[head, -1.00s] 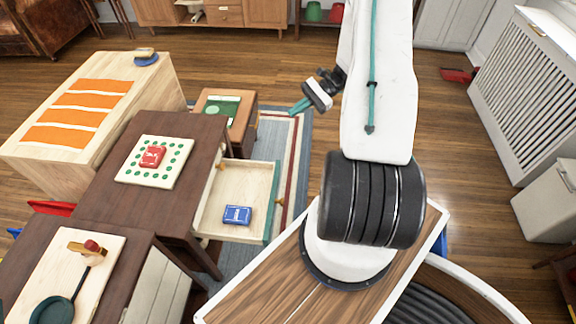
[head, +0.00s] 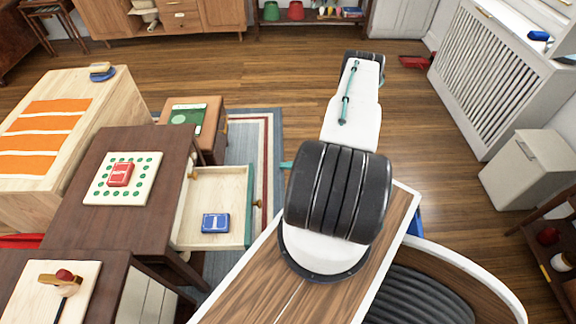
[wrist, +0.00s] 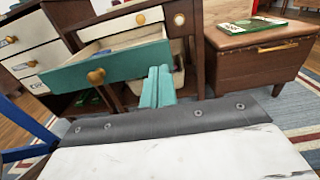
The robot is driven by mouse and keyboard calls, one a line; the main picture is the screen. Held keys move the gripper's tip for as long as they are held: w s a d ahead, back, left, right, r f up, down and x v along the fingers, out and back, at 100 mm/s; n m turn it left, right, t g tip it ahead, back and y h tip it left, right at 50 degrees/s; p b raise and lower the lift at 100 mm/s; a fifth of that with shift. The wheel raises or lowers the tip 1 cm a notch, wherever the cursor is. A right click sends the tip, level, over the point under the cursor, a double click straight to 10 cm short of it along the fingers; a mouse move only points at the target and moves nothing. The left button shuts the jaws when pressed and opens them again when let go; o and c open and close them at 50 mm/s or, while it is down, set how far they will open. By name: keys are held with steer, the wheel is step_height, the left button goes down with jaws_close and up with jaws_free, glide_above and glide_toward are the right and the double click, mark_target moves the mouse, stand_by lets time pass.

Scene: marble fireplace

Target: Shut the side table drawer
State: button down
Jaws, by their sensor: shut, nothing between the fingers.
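The side table (head: 75,222) has a dark brown top, and its drawer (head: 222,182) stands open to the right in the head view. The drawer has a pale inside, a teal front and a brass knob. In the wrist view its teal front (wrist: 125,65) and round knob (wrist: 96,76) face me. A blue card box (head: 215,223) lies inside the drawer. My gripper (wrist: 158,85) has teal fingers pressed together and empty. They overlap the right end of the drawer front in the wrist view; I cannot tell if they touch it. In the head view my arm hides most of the gripper.
A low brown chest (head: 213,122) with a green book stands beyond the drawer, to the right in the wrist view. A striped rug (head: 266,128) covers the floor there. A red box (head: 120,174) lies on a dotted mat on the table.

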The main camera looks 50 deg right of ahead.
steer(key=x, duration=1)
steer(key=shift+a, duration=0.1)
